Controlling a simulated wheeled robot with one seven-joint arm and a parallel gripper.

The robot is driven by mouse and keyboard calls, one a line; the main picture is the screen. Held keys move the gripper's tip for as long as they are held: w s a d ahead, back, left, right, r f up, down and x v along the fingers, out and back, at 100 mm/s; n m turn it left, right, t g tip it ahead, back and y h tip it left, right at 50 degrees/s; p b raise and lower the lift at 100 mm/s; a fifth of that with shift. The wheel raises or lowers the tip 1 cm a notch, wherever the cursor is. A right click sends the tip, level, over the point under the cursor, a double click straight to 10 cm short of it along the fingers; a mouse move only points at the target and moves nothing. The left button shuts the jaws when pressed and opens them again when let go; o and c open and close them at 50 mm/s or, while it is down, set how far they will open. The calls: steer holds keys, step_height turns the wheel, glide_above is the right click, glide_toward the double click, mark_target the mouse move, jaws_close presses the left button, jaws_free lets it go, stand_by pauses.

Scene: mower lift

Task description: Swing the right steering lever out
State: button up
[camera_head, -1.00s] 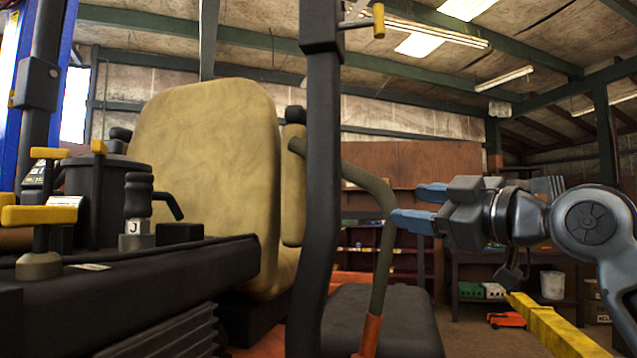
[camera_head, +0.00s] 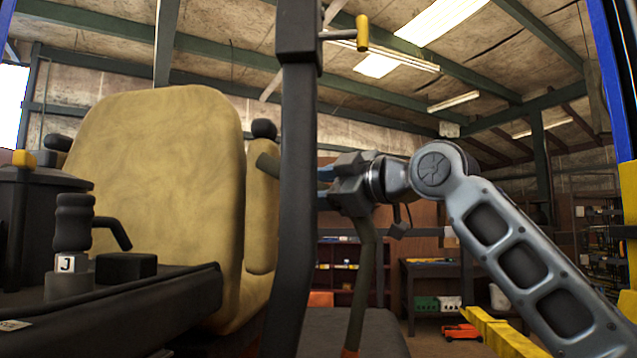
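The right steering lever (camera_head: 367,265) is an olive-grey bent bar rising from an orange base in front of the dark seat-side box. Its upper part runs left behind the black upright post, and its end (camera_head: 267,167) shows left of the post by the yellow seat. My gripper (camera_head: 324,187) is at the lever's upper bend, just right of the post, pointing left. Its blue fingers stand apart, one above the other, and look open around the bar. The post hides the fingertips, and the gripper body covers the bend, so contact cannot be told.
The black post (camera_head: 297,200) stands close in front of the lever and fingertips. The large yellow seat (camera_head: 165,190) fills the left, with a J-marked knob (camera_head: 70,262) on the console. A yellow beam (camera_head: 500,335) lies low at right. Shelves and a workbench are far behind.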

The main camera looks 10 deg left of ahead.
steer(key=shift+w+a, duration=0.15)
steer(key=shift+a, duration=0.05)
jaws_close()
stand_by(0.5)
